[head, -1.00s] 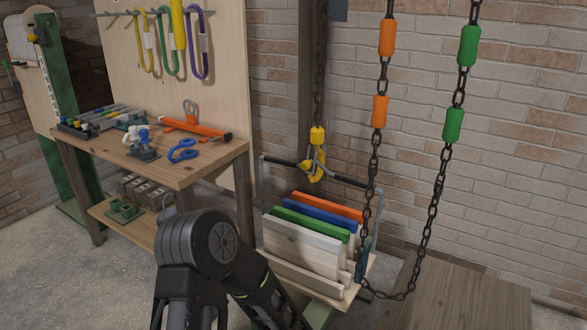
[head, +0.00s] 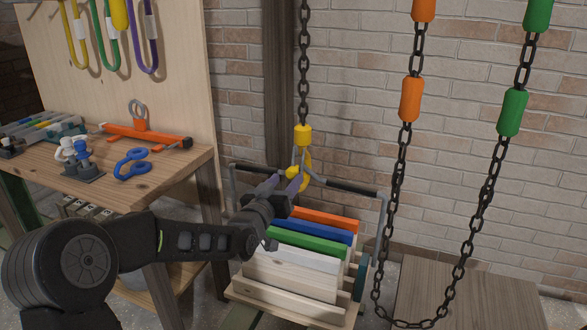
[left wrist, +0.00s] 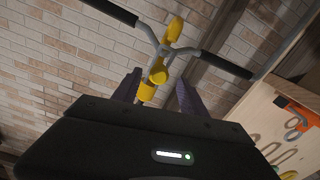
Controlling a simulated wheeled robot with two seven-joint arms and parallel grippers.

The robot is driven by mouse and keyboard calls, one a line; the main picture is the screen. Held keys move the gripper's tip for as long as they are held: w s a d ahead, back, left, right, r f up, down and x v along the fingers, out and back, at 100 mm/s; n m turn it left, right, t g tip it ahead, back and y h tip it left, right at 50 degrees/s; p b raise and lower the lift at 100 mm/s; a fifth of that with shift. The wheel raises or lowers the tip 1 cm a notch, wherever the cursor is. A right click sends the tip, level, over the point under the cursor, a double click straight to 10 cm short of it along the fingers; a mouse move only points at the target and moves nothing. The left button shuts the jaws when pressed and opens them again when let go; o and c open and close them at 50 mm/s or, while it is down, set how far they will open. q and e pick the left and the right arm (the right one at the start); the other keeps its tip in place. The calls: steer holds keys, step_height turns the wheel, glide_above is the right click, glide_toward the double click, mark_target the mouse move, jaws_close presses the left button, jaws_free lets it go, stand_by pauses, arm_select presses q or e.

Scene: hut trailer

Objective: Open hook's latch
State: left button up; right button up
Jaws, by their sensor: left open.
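The hook (head: 308,166), yellow and grey, hangs from a dark chain (head: 304,75) by a yellow collar. It meets the bent middle of the carrier's bar (head: 348,188). My left gripper (head: 281,185) is open just in front of the hook's lower left side, its purple fingertips close to it. In the left wrist view the hook's yellow parts (left wrist: 158,72) and the grey bent bar show beyond and between the two purple fingers (left wrist: 157,95). I cannot tell whether a finger touches the latch. The latch is partly hidden by the fingertips in the head view. My right gripper is not in view.
The carrier below holds coloured and plain boards (head: 310,245). A control chain with orange (head: 411,100) and green (head: 512,112) sleeves hangs right of the hook. A workbench (head: 150,185) with tools stands left, a wooden surface (head: 465,295) lower right.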

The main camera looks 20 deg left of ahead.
mark_target(293, 173)
arm_select(q)
steer(key=shift+w+d, duration=0.2)
steer(key=shift+w, duration=1.75)
steer(key=shift+w+d, duration=0.15)
steer(key=shift+w, duration=1.75)
steer(key=shift+c, duration=0.2)
jaws_close()
